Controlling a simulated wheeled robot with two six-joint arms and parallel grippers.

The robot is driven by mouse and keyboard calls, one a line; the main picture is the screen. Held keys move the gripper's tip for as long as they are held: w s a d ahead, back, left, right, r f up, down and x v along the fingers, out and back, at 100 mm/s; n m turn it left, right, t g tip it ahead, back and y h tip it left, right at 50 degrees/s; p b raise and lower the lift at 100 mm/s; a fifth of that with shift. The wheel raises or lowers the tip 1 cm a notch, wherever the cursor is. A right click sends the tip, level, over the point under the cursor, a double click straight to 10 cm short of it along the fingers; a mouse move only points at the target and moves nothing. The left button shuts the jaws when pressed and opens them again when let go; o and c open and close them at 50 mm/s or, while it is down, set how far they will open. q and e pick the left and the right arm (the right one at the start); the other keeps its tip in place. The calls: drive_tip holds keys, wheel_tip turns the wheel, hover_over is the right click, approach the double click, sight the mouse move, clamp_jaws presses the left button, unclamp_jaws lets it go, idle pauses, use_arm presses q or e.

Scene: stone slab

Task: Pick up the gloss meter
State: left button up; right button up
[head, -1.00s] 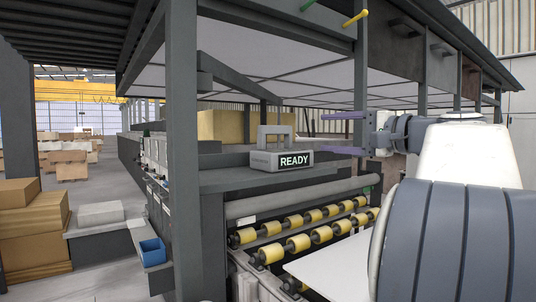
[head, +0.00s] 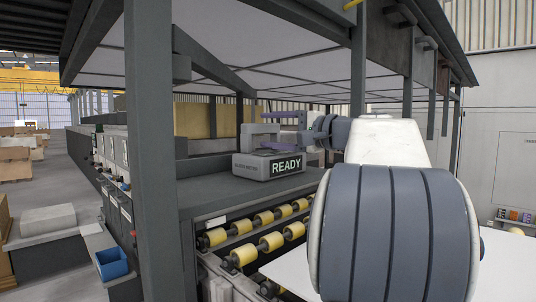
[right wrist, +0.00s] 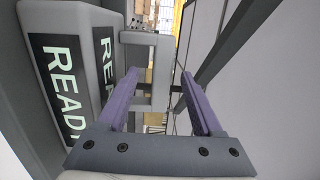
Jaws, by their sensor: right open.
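The gloss meter (head: 250,167) is a grey box with a lit READY display and a raised handle. It stands upright on the dark machine top in the head view. In the right wrist view the gloss meter (right wrist: 55,25) fills the left side, with its handle to the right of the display. My right gripper (head: 264,128) is open, its purple fingers at the height of the handle. In the right wrist view the handle bar shows between the open fingers of my right gripper (right wrist: 160,75); nothing is clamped. Whether a finger touches it I cannot tell. My left gripper is out of view.
A thick grey post (head: 155,150) stands left of the gloss meter. Yellow rollers (head: 243,256) and a white sheet (head: 290,270) lie below and in front. A roof frame hangs overhead. A blue bin (head: 112,264) sits at lower left.

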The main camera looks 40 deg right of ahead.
sight(252, 128)
drive_tip(key=shift+w+a, duration=0.1)
drive_tip(key=shift+w, duration=0.25)
drive_tip(key=w+p, duration=0.2)
drive_tip(key=w, duration=0.1)
drive_tip(key=w+a+p, duration=0.1)
drive_tip(key=shift+w+r+p, duration=0.25)
drive_tip(key=shift+w+p, duration=0.05)
drive_tip(key=shift+p, duration=0.05)
drive_tip(key=shift+w+f, duration=0.1)
drive_tip(key=shift+w, duration=0.1)
clamp_jaws()
idle(0.7)
